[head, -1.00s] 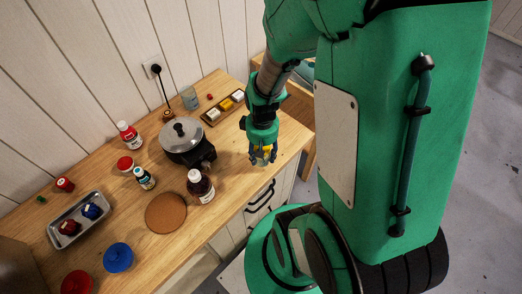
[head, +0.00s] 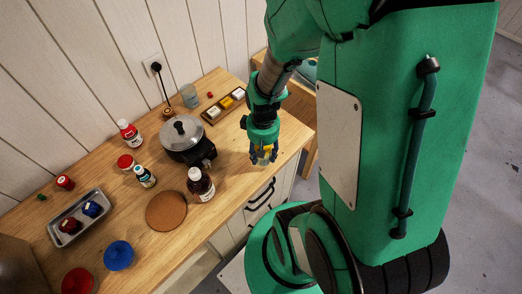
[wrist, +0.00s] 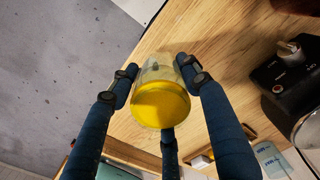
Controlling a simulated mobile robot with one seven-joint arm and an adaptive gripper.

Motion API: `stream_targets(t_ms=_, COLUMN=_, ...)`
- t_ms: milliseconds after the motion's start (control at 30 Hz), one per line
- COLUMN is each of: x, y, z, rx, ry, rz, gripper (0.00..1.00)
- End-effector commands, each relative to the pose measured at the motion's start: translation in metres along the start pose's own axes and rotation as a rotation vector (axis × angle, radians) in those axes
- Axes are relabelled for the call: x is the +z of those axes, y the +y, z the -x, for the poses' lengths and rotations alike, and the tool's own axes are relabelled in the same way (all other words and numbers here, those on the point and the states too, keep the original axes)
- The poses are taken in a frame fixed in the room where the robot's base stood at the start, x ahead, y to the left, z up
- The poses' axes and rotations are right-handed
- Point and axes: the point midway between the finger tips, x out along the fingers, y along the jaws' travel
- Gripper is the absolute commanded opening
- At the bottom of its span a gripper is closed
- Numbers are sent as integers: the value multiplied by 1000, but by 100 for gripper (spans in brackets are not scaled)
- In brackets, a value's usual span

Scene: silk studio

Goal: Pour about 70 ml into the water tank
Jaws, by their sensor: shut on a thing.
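My gripper (head: 262,155) is shut on a small clear vessel with yellow contents (wrist: 160,97), at the table's front right edge. In the wrist view the fingers (wrist: 163,88) close around its sides; its far end looks clear, the nearer part yellow. I cannot tell how full it is or whether it tilts.
A dark bottle with a white cap (head: 200,184) and a round cork mat (head: 166,211) are in front of the appliance. Small bottles, a metal tray (head: 85,217) and red and blue lidded pots are further left. A wooden tray (head: 225,106) holds white and yellow blocks. Wall behind.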

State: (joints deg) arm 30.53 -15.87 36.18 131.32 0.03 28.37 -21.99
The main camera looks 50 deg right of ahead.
Motion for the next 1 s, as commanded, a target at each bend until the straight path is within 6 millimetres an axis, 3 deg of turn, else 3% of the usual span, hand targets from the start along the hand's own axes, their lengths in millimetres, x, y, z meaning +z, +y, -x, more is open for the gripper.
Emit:
stream_targets(t_ms=467, x=-10, y=3, z=4, rx=0, ry=0, rz=39, gripper=12)
stream_targets(t_ms=667, x=-31, y=9, z=12, rx=0, ry=-1, rz=120, gripper=12)
stream_targets(t_ms=1000, x=-82, y=22, z=27, rx=0, ry=-1, rz=326, gripper=12)
